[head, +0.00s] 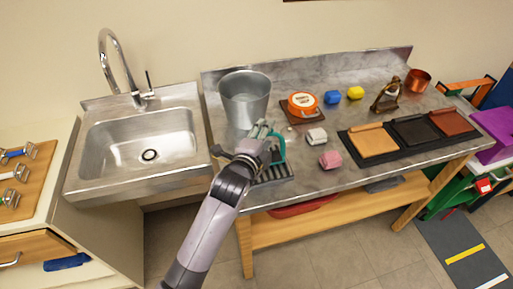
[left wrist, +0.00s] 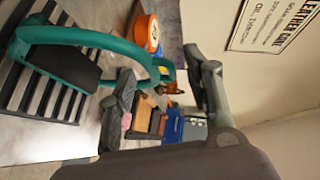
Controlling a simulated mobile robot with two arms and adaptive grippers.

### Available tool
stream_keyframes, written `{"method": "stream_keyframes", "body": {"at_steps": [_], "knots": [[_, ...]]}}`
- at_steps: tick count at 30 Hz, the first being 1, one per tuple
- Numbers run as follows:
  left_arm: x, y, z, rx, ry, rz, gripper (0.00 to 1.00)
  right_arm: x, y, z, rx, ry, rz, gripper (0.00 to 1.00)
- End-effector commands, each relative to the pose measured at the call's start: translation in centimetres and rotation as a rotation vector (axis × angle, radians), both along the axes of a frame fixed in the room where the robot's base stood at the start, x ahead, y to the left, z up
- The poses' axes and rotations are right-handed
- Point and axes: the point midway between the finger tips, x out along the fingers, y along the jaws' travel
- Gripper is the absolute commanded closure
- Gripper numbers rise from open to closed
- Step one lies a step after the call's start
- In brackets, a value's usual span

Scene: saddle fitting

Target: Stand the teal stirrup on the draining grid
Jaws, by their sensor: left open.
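The teal stirrup (head: 281,149) is at the front left of the metal worktop, by the dark slatted draining grid (head: 275,174). In the left wrist view the stirrup (left wrist: 110,45) has its dark tread against the slats of the grid (left wrist: 25,95) and its narrow top pointing away from them, so it looks upright. My left gripper (head: 264,136) is open at the stirrup's top. In the left wrist view the two fingers (left wrist: 165,85) are apart, with the stirrup's top end between or just beside them. The gripper partly hides the stirrup in the head view. My right gripper is not in view.
A metal bucket (head: 245,98) stands behind the gripper. An orange tin (head: 302,103), a white block (head: 316,137) and a pink block (head: 330,159) are to the right. Leather-coloured pads (head: 373,142) lie farther right. A sink (head: 140,142) is at left.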

Motion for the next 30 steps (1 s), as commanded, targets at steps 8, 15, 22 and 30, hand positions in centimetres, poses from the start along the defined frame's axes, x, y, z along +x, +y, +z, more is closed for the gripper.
{"method": "stream_keyframes", "body": {"at_steps": [8,15,22,30], "knots": [[-5.0,1.7,1.2,0.0,-0.001,-0.001,0.54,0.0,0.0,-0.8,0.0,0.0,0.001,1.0],[-8.5,2.8,2.2,0.001,0.0,-0.001,0.54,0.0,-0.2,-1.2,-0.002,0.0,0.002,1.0],[-9.7,3.2,2.6,0.0,0.001,0.0,0.54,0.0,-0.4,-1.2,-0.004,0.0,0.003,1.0],[-9.7,3.2,2.6,0.0,0.0,0.0,0.54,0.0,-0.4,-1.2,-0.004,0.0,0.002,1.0]]}}
